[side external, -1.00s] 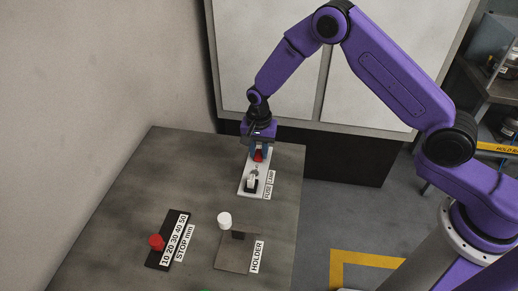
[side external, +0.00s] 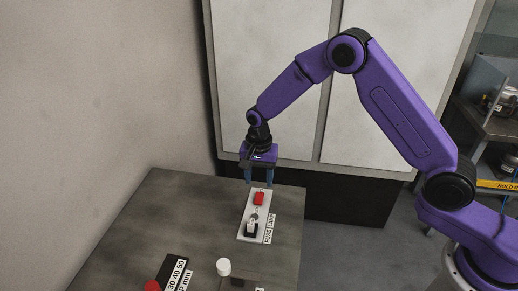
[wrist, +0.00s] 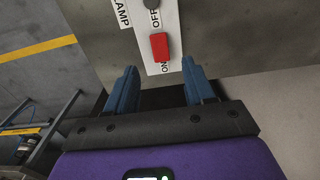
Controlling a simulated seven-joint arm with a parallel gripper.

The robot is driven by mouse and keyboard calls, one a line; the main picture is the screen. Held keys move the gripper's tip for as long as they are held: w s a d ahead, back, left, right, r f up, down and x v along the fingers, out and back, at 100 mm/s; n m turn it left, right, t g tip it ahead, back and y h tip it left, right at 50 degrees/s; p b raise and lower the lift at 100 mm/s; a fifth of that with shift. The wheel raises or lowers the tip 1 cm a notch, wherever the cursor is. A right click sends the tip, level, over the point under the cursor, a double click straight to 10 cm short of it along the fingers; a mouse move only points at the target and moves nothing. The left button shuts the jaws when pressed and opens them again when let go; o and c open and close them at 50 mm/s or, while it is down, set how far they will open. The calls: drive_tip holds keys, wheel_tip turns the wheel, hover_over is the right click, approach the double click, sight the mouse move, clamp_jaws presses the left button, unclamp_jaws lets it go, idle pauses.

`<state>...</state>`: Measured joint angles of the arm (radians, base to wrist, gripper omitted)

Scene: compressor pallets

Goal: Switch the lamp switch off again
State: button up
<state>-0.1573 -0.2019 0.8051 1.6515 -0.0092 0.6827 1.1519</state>
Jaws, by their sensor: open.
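The lamp switch (side external: 258,198) is a red block at the far end of a white plate (side external: 243,227) on the table. In the wrist view the red switch (wrist: 159,46) sits between the OFF and ON labels, beside the ON label. Which way it is set I cannot tell for sure. My gripper (side external: 259,182) points down just behind and above the switch, with its two blue fingers apart and nothing between them. In the wrist view the fingers (wrist: 159,80) lie either side of the line of the switch, clear of it.
A black-based fuse part (side external: 251,229) sits on the same plate, nearer the camera. A white-capped piece (side external: 223,267) and a red knob (side external: 152,286) on a STOP scale stand at the front. The table (side external: 190,215) is bare left of the plate. A cabinet (side external: 270,90) stands behind.

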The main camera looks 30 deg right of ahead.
wheel_tip(320, 180, up, 11)
idle(0.3)
idle(0.4)
drive_tip(key=s+d+r+n, duration=0.1)
drive_tip(key=s+d+n, duration=0.2)
drive_tip(key=s+n, duration=0.4)
drive_tip(key=s+d+r+n, duration=0.2)
drive_tip(key=s+d+n, duration=0.2)
drive_tip(key=s, duration=1.3)
drive_tip(key=s+d+r+n, duration=0.2)
drive_tip(key=s+d+n, duration=0.2)
drive_tip(key=s+n, duration=0.6)
drive_tip(key=shift+s+d+n, duration=0.2)
drive_tip(key=shift+s+n, duration=0.1)
drive_tip(key=shift+s, duration=0.75)
